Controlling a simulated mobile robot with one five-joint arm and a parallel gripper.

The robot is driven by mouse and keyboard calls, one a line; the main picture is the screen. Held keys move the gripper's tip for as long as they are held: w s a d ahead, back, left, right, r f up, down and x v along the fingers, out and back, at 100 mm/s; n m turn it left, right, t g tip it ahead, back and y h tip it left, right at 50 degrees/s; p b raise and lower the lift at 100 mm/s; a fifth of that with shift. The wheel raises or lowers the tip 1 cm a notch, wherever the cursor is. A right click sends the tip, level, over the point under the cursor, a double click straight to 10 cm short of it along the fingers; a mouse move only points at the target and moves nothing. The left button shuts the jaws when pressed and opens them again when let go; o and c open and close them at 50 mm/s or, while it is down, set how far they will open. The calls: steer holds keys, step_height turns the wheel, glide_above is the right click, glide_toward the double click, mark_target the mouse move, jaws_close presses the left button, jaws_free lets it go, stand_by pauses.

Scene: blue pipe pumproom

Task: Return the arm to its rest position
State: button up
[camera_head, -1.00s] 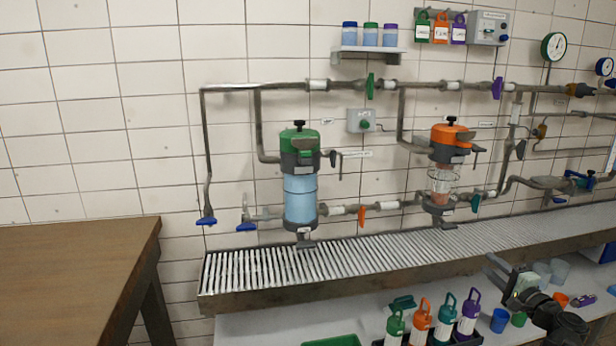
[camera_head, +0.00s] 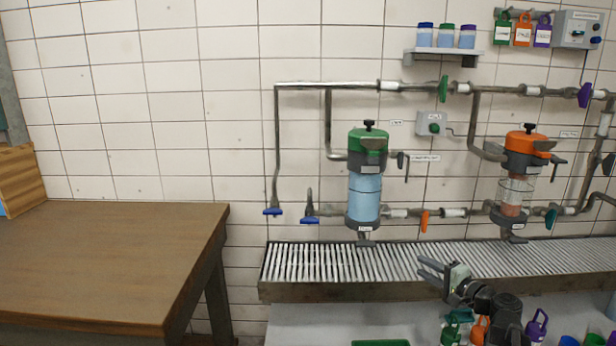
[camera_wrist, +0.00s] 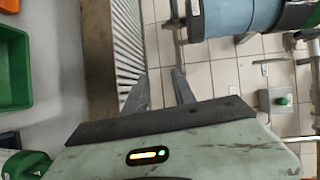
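My gripper (camera_head: 424,269) is in front of the slatted drain grate's (camera_head: 330,262) front edge in the head view, pointing left. Its two fingers are apart with nothing between them. The wrist view shows the fingers (camera_wrist: 160,90) spread, with the tiled wall behind and the grate (camera_wrist: 127,40) to their left. My dark arm runs from the gripper to the bottom right. It covers part of the lower shelf.
A green-topped blue filter (camera_head: 365,190) and an orange-topped filter (camera_head: 520,175) stand on the pipework above the grate. Colourful bottles (camera_head: 537,325) stand below, near my arm. A green bin (camera_wrist: 14,70) shows in the wrist view. A wooden table (camera_head: 100,260) is at left, its top mostly bare.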

steer(key=s+a+f+n+g+y, duration=0.1)
steer(key=a+f+n+g, duration=0.35)
steer(key=a, duration=0.85)
steer(key=s+a+f+n+g+y, duration=0.1)
steer(key=a+f+n+g, duration=0.4)
steer(key=a, duration=0.9)
steer(key=s+a+f+n+g+h, duration=0.3)
steer(key=s+a+f+g+h, duration=0.15)
steer(key=s+f, duration=0.5)
steer(key=s+d+g+h+p, duration=0.15)
steer(key=s+d+h, duration=0.3)
steer(key=d, duration=0.45)
step_height(320, 180, up, 21)
steer(key=p, duration=2.1)
steer(key=shift+w+d+r+p, duration=0.15)
steer(key=shift+w+r+p, duration=0.05)
steer(key=shift+w+p, duration=0.15)
steer(key=shift+t, duration=0.25)
